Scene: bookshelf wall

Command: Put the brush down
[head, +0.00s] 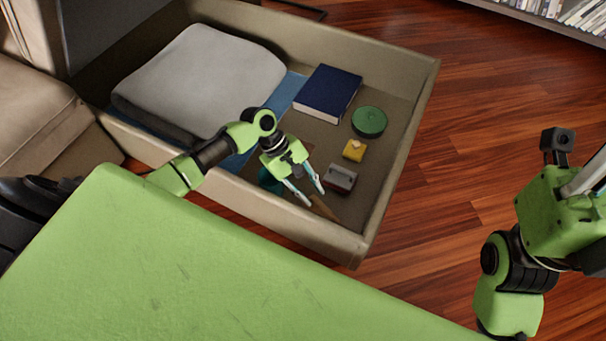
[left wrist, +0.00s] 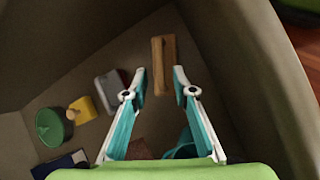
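The brush appears to be the brown wooden piece (left wrist: 163,62) on the drawer floor in the left wrist view. In the head view a brown strip of it (head: 326,209) shows just past the fingertips. My left gripper (head: 314,198) reaches down into the open drawer. Its fingers (left wrist: 160,78) are spread, with nothing clasped between them. The brush lies in line with the gap, beyond the tips and apart from them as far as I can tell. Part of my right arm shows at the right edge of the head view, and its fingertips are not clear.
The beige drawer (head: 400,150) also holds a grey folded cushion or blanket (head: 205,80), dark blue book (head: 328,90), green round tin (head: 369,122), yellow block (head: 354,150), grey box-like item (head: 341,179) and teal object (left wrist: 183,147). The drawer walls stand close around the gripper.

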